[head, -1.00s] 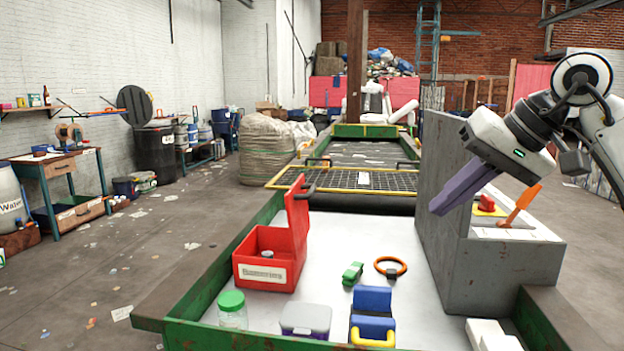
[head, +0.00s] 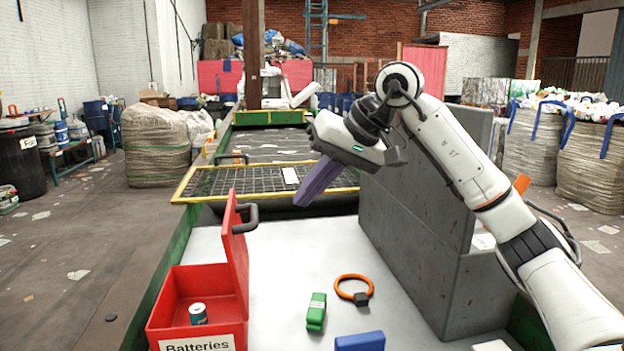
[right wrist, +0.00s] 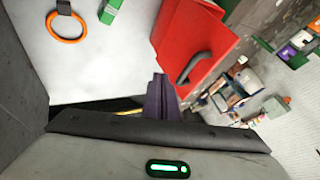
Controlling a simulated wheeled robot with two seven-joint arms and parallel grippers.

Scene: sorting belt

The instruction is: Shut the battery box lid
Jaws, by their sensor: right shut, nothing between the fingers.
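The red battery box (head: 163,316) stands at the left of the white belt top, with a "Batteries" label on its front and a battery (head: 198,313) inside. Its red lid (head: 237,258) stands upright, open, at the box's right side, with a dark handle (head: 245,219) near its top. In the right wrist view the lid (right wrist: 196,38) and its handle (right wrist: 194,66) show beyond the fingers. My right gripper (head: 301,203) is shut and empty, in the air to the right of the lid and apart from it. It also shows in the right wrist view (right wrist: 158,78). My left gripper is out of view.
A green block (head: 317,311), an orange ring (head: 353,289) and a blue object (head: 360,341) lie on the belt right of the box. A tall grey partition (head: 415,235) stands to the right, beside my right arm. A yellow-edged grate (head: 250,180) lies behind.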

